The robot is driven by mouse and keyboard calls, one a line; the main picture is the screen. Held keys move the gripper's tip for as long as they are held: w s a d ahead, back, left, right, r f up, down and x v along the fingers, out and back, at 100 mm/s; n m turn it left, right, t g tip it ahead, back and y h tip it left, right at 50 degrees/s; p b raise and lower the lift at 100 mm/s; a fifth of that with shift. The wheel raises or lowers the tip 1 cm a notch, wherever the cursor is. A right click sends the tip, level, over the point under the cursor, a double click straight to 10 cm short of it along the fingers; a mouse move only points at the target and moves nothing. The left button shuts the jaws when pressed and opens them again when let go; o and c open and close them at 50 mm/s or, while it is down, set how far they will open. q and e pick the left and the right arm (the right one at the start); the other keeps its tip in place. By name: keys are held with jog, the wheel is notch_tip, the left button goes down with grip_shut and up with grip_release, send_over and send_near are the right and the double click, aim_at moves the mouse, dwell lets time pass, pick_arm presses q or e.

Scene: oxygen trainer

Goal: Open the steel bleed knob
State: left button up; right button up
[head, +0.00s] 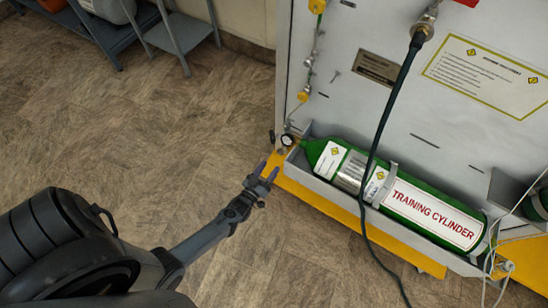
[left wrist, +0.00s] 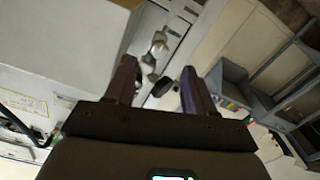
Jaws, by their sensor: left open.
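In the head view my left gripper (head: 267,173) is open and empty, just below the neck end of the green training cylinder (head: 425,212). A small greyish knob (head: 281,151) shows just beyond the fingertips, below a round gauge (head: 287,139). It may be the steel bleed knob, but it is too small to be sure. In the left wrist view my open fingers (left wrist: 158,68) have a silver fitting (left wrist: 156,50) and a dark knob-like part (left wrist: 162,87) in line with the gap between them. I see no clear contact. My right gripper is out of view.
The cylinder lies in a grey tray with a yellow base edge (head: 335,206) against the white panel (head: 350,100). A black hose (head: 377,125) hangs across the cylinder. A grey-blue rack (head: 175,40) stands at the top left. The floor (head: 150,130) left of the panel is clear.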

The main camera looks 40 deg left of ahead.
pick_arm(q)
jog(key=shift+v, duration=1.55)
jog(key=shift+s+p, duration=0.1)
jog(key=shift+p, duration=0.3)
